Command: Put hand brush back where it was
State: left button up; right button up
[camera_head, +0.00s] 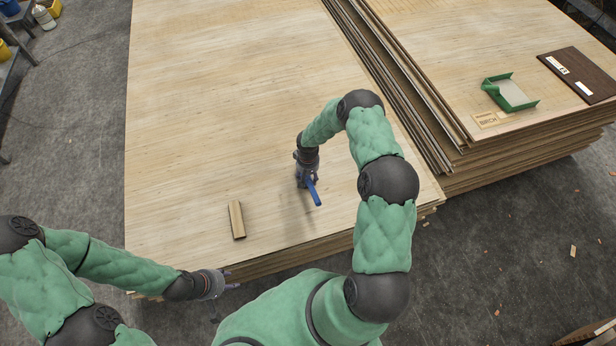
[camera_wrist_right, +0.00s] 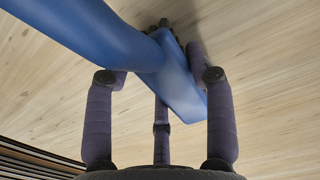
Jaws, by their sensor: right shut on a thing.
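The hand brush (camera_head: 314,192) is blue and is held in my right gripper (camera_head: 307,180) above the left veneer stack. In the right wrist view the blue brush (camera_wrist_right: 140,50) crosses the picture from upper left, with dark bristles partly seen at the top. The fingers of my right gripper (camera_wrist_right: 165,85) are around it. A soft shadow lies on the veneer below the brush, so it seems to be off the surface. My left gripper (camera_head: 228,283) is at the stack's front edge, away from the brush; its fingers are too small to read.
A small wooden block (camera_head: 237,220) lies on the left veneer stack (camera_head: 220,100), left of the brush. The right stack (camera_head: 440,30) bears a green holder (camera_head: 510,92), a dark sample board (camera_head: 580,75) and a birch label (camera_head: 487,120). Much of the left stack is bare.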

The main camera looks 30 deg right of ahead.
jog(key=shift+f, duration=0.1)
jog(key=shift+f, duration=0.1)
jog(key=o, duration=1.1)
notch_tip(320, 180, up, 11)
jog(key=p, duration=0.4)
jog(key=s+a+f+y, duration=0.15)
jog(key=s+a, duration=0.25)
jog(key=a, duration=0.4)
jog(key=s+a+y, duration=0.2)
jog(key=s+a, duration=0.2)
jog(key=a, duration=0.3)
jog(key=shift+y, duration=0.25)
jog(key=s+a, duration=0.2)
jog(key=s, duration=0.3)
jog(key=s+a+r, duration=0.1)
jog(key=s+a, duration=0.2)
jog(key=s, duration=0.1)
jog(key=s+a+r, duration=0.1)
jog(key=s+a, duration=0.2)
jog(key=s, duration=0.2)
jog(key=shift+s+a, duration=0.1)
jog(key=shift+s, duration=0.25)
